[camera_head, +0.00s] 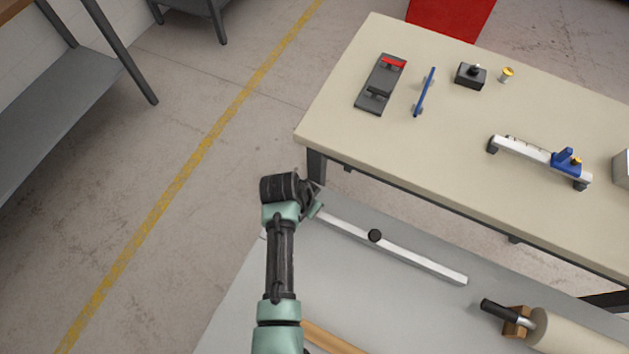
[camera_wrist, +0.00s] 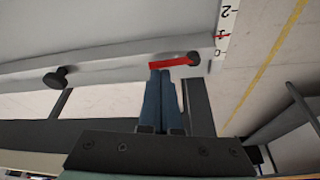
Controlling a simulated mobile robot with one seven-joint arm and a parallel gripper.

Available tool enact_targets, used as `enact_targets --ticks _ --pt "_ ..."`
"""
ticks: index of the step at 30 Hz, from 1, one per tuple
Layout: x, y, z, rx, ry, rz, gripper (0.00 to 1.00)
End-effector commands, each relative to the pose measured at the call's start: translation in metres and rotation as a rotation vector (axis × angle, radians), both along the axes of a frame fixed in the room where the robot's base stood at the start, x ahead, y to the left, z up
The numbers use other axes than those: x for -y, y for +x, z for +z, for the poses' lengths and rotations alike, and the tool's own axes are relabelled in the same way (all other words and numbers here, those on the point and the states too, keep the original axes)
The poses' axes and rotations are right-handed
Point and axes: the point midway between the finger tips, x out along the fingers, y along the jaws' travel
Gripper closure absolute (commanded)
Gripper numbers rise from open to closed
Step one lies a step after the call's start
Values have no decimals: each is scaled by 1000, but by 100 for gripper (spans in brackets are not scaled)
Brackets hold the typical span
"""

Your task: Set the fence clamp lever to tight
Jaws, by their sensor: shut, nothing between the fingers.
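The fence is a long pale bar (camera_head: 420,262) on the grey surface below the workbench; it also crosses the wrist view (camera_wrist: 110,72). In the wrist view the red clamp lever (camera_wrist: 170,63) lies roughly along the fence, with its dark pivot (camera_wrist: 194,57) at the right end. My gripper (camera_wrist: 160,73) is shut and empty, its blue fingertips at the lever's left part; I cannot tell whether they touch it. The fence has a black knob (camera_head: 375,236), left of the lever in the wrist view (camera_wrist: 60,77). In the head view my arm hides the lever.
A white scale (camera_wrist: 222,35) with numbers lies by the fence end. A foam roll (camera_head: 570,335) and a black-handled tool (camera_head: 505,314) lie at lower right. The beige workbench (camera_head: 450,150) behind holds several tools and gauges.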

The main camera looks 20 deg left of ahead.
Motion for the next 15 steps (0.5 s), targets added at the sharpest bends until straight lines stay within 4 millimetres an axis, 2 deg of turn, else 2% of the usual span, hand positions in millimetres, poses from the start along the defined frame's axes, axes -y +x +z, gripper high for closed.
enact_targets --ticks 15 --pt "-7 -18 -1 -1 -1 -456 100"
